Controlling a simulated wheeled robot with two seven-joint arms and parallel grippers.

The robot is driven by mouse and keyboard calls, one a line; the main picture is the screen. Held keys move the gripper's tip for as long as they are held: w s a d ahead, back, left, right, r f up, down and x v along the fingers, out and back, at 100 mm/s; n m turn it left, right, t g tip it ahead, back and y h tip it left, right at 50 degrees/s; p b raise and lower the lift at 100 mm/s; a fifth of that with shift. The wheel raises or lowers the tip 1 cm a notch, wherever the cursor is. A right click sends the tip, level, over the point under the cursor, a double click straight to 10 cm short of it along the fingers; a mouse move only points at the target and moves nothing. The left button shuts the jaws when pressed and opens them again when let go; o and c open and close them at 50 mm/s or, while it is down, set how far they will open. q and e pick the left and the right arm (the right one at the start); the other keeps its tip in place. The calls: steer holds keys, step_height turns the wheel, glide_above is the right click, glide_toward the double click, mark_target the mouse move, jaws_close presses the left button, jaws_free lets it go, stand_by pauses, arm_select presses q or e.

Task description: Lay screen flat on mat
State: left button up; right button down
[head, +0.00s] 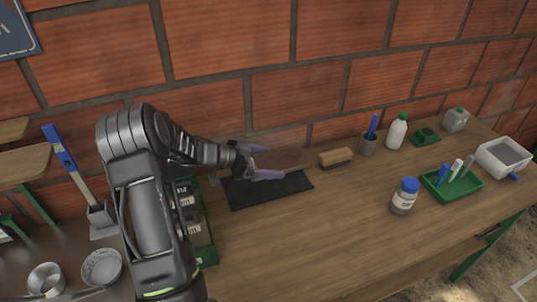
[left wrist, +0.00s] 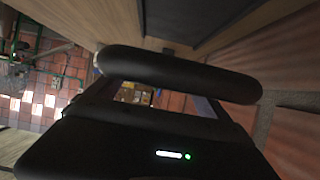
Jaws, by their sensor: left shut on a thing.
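The mat (head: 275,195) is a flat black rectangle on the wooden bench near the brick wall. My left gripper (head: 265,162) is above the mat's back part, its fingers pointing right. It is shut on a thin, faint brownish sheet (head: 288,160), which appears to be the screen. The sheet blends with the wall and bench, so its outline and tilt are hard to tell. In the left wrist view, dark gripper parts (left wrist: 180,78) fill the middle and the screen cannot be made out clearly. My right gripper is not in view.
A brush (head: 335,158) lies right of the mat, near a cup with a blue tool (head: 368,144). A green crate (head: 207,242) stands left of the mat, partly behind my arm. A blue-lidded jar (head: 404,197) and green tray (head: 453,187) stand right. The bench front is clear.

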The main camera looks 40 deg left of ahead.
arm_select(q)
glide_above(268, 187)
step_height(268, 187, down, 6)
steer(key=shift+w+r, duration=0.1)
steer(key=shift+r, duration=0.05)
steer(key=shift+f+b, duration=0.9)
steer(key=shift+f, duration=0.2)
steer(key=o, duration=1.6)
steer(key=shift+c, duration=0.2)
step_height(268, 187, up, 10)
steer(key=shift+b, duration=0.7)
steer(key=shift+d+f, duration=0.1)
steer(key=shift+d, duration=0.05)
